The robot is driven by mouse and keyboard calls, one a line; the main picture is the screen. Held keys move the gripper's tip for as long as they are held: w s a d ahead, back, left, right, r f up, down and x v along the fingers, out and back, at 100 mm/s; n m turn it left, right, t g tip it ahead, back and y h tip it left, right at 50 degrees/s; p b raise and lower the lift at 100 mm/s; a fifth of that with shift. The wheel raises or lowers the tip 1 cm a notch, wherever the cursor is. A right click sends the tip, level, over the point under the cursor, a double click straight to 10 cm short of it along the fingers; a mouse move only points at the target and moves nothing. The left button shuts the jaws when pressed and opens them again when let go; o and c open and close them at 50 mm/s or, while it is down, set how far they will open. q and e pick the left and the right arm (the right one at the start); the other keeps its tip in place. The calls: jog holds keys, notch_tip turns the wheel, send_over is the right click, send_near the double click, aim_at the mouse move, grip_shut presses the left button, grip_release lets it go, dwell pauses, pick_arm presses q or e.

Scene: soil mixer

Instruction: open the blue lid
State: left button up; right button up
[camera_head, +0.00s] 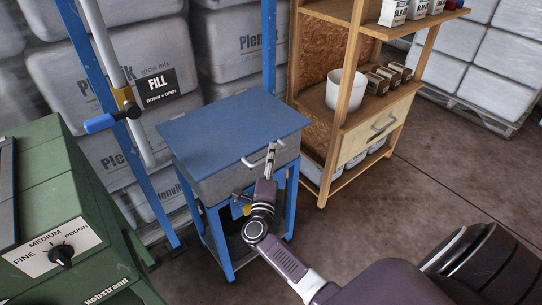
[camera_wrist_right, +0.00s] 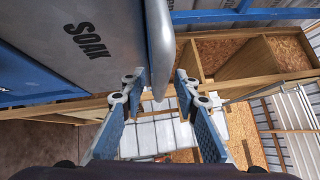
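The blue lid (camera_head: 235,125) lies flat and closed on a grey box in a blue stand. A pale bar handle (camera_head: 262,157) runs along its front right edge. My right gripper (camera_head: 271,150) is at this handle, its fingers pointing up to it. In the right wrist view the two fingers (camera_wrist_right: 160,88) are spread apart, with the end of a smooth grey part (camera_wrist_right: 159,50) reaching between them. I cannot tell whether they touch it. The grey box front (camera_wrist_right: 75,45), marked SOAK, is beside them. My left gripper is out of view.
A wooden shelf (camera_head: 345,120) with a white bucket (camera_head: 345,90) stands close behind to the right. A green machine (camera_head: 90,190) is at left. Open floor (camera_head: 430,200) lies right.

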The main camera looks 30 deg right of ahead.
grip_shut()
dwell(0.3)
